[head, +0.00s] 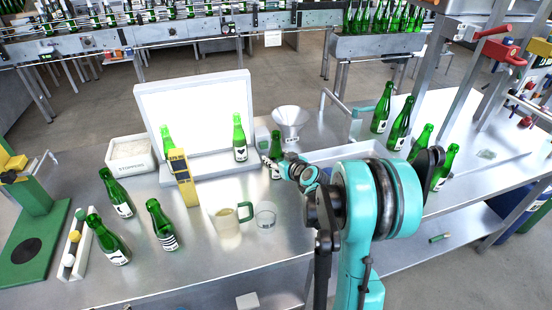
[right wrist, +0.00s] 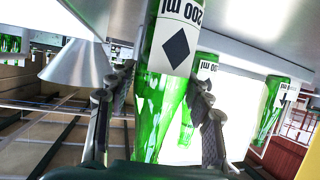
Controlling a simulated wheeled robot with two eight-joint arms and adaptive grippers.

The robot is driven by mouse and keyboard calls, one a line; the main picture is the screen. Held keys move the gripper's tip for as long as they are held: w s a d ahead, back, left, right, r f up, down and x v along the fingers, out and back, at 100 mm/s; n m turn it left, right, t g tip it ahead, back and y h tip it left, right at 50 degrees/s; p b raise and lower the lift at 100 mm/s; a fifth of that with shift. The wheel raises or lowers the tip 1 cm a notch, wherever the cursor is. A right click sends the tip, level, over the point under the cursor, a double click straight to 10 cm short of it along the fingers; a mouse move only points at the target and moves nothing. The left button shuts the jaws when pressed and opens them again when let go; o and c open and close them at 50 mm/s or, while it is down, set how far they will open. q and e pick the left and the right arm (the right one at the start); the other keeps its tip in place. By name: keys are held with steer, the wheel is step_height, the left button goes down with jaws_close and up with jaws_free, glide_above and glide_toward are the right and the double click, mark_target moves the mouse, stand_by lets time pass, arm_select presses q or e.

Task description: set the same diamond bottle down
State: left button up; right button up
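The diamond bottle (right wrist: 170,50) is green, with a white label bearing a black diamond, and fills the middle of the right wrist view, upside down there. My right gripper (right wrist: 165,95) has a finger on each side of it and appears shut on it. In the head view the bottle (head: 276,171) stands upright by the right edge of the white light box (head: 195,93), partly hidden by my right gripper (head: 272,161). I cannot tell whether its base touches the steel table. My left gripper is not in view.
A funnel (head: 290,120) is close behind the held bottle. Another bottle (head: 240,140) stands in the light box. A yellow gauge (head: 183,177), a mug (head: 228,228) and a glass (head: 265,217) are at the front. Several bottles stand to the left and right.

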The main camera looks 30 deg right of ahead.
steer(key=shift+o, duration=0.6)
steer(key=shift+r, duration=0.1)
steer(key=shift+r, duration=0.2)
steer(key=p+v, duration=0.3)
steer(key=v, duration=0.9)
steer(key=s+a+g+y, duration=0.1)
steer(key=s+a+g, duration=0.15)
steer(key=a, duration=0.55)
steer(key=s+a+g+y, duration=0.1)
steer(key=s+a, duration=0.3)
steer(key=a, duration=0.4)
steer(key=s+a+g+h, duration=0.1)
steer(key=s+a+g, duration=0.2)
steer(key=s, duration=0.8)
steer(key=shift+a+h, duration=0.3)
steer(key=shift+a, duration=0.8)
steer(key=shift+s, duration=0.1)
